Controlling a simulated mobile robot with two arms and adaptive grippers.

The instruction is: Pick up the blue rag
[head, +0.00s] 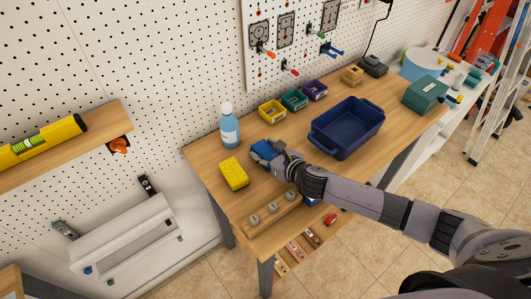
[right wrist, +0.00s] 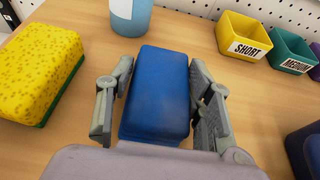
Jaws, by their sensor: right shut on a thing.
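The blue rag (head: 263,150) looks like a folded, rounded block on the wooden workbench (head: 225,205), near the yellow sponge. It fills the middle of the right wrist view (right wrist: 158,85). My right gripper (head: 272,159) is shut on the rag, with one finger along each long side in the right wrist view (right wrist: 160,100). The rag's near end is hidden by the gripper. I cannot tell whether its underside is clear of the bench. My left gripper is not in view.
A yellow sponge (head: 234,173) lies left of the rag, and a blue bottle (head: 229,130) stands behind it. Small labelled bins (head: 272,112) line the back. A dark blue tub (head: 347,128) is to the right. A wooden strip with knobs (head: 270,214) runs along the front.

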